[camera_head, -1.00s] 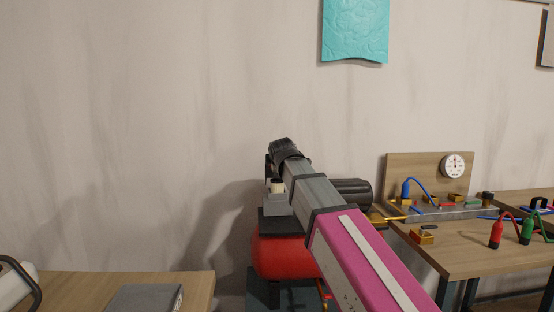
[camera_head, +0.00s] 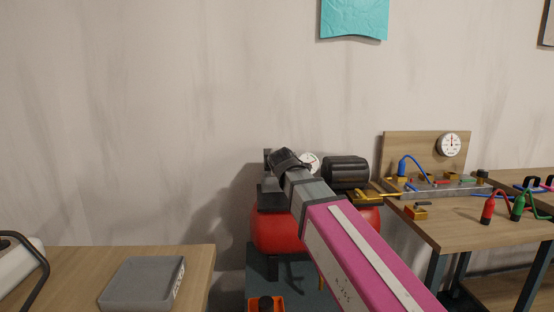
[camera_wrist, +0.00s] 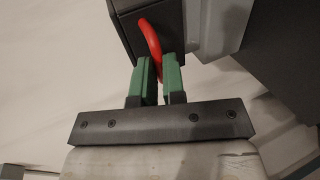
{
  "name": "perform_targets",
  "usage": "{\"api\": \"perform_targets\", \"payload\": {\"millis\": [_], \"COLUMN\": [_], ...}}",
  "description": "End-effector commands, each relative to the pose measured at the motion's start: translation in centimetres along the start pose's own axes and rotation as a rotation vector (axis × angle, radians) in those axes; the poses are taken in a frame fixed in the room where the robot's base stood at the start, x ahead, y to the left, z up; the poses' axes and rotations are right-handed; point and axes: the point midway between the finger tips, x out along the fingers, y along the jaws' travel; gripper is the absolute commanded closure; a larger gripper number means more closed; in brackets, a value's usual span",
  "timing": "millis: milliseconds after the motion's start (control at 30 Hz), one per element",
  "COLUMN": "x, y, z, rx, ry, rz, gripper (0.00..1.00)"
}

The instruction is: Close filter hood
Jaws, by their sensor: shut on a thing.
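The compressor has a red tank (camera_head: 272,236) and a black ribbed motor cover (camera_head: 346,170), and stands against the wall in the head view. A dark housing (camera_head: 267,190) on its left top, partly behind my arm, appears to be the filter part. In the wrist view a dark box-shaped part (camera_wrist: 133,20), seemingly the hood, carries a red loop (camera_wrist: 151,42). My gripper (camera_wrist: 159,72) has its green fingers closed on the red loop. In the head view my arm hides the fingers and most of the hood, so I cannot tell how far it is shut.
A bench (camera_head: 470,238) with a gauge board (camera_head: 427,158), hoses and red and green bottles stands at right. An orange item (camera_head: 265,304) is below the compressor.

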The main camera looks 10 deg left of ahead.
Motion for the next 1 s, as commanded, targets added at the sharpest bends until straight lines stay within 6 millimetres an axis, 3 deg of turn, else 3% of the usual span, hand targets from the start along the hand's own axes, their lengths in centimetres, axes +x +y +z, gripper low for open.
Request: {"api": "perform_targets", "payload": {"millis": [200, 667, 700, 733, 1000], "x": [0.2, 0.2, 0.2, 0.2, 0.2], "y": [-1.3, -1.8, -1.8, -1.8, -1.5], "z": [0.0, 0.0, 0.0, 0.0, 0.0], "rx": [0.008, 0.006, 0.007, 0.007, 0.005], "ry": [-0.001, 0.0, 0.0, 0.0, -0.001], "rz": [-0.017, -0.021, -0.02, -0.02, -0.016], "gripper": [1.0, 1.0, 0.75, 0.65, 0.64]}}
